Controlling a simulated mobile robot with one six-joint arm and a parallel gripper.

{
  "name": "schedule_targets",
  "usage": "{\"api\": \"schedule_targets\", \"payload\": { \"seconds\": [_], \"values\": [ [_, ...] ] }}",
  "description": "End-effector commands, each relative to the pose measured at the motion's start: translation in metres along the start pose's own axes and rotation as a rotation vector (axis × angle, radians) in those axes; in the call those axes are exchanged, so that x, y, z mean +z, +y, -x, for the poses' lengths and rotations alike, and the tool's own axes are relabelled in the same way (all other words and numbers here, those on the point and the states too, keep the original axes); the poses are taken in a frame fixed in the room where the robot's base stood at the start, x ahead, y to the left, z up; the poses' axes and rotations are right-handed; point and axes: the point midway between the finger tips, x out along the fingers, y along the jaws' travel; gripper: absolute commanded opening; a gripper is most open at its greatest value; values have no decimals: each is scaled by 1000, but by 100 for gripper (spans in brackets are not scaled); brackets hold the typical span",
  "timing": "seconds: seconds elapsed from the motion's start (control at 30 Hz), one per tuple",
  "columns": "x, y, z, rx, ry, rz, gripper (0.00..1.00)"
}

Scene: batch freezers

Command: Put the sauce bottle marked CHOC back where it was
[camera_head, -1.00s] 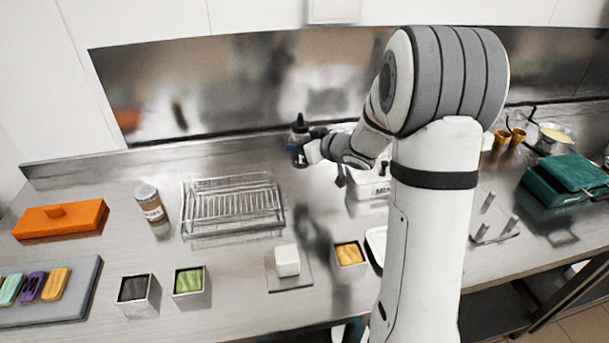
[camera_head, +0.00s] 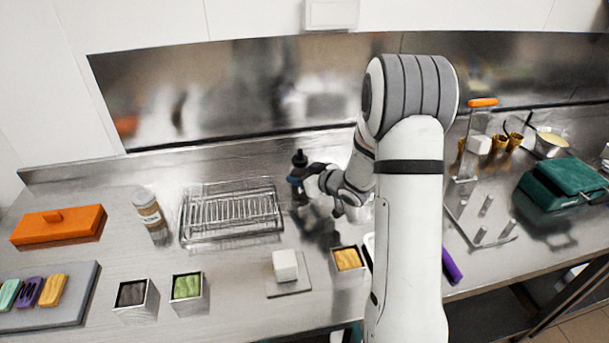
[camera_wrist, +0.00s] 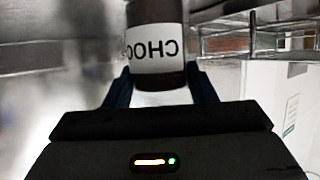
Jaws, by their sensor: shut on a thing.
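The sauce bottle marked CHOC is a dark bottle (camera_head: 299,160) with a dark nozzle, upright just right of the wire rack's back right corner in the head view. In the wrist view its white label (camera_wrist: 155,48) reads CHOC upside down. My gripper (camera_head: 305,177) comes from the right and is shut on the bottle. The wrist view shows both fingers (camera_wrist: 161,90) on either side of it, just by the label. The bottle's base is hard to make out, so I cannot tell whether it touches the counter.
The wire rack (camera_head: 232,211) stands close to the left of the bottle, with a labelled jar (camera_head: 149,211) beyond it. A white block on a small plate (camera_head: 286,268) and a tub of yellow filling (camera_head: 347,259) are in front. The counter behind the bottle is clear.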

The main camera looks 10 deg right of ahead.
Motion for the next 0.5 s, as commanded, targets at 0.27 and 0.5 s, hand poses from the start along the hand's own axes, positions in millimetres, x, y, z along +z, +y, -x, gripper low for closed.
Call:
{"api": "schedule_targets", "payload": {
  "seconds": [0.27,0.5],
  "values": [
    [2,0,-1,1,0,0,68],
    [2,1,0,1,0,-1,73]
  ]
}}
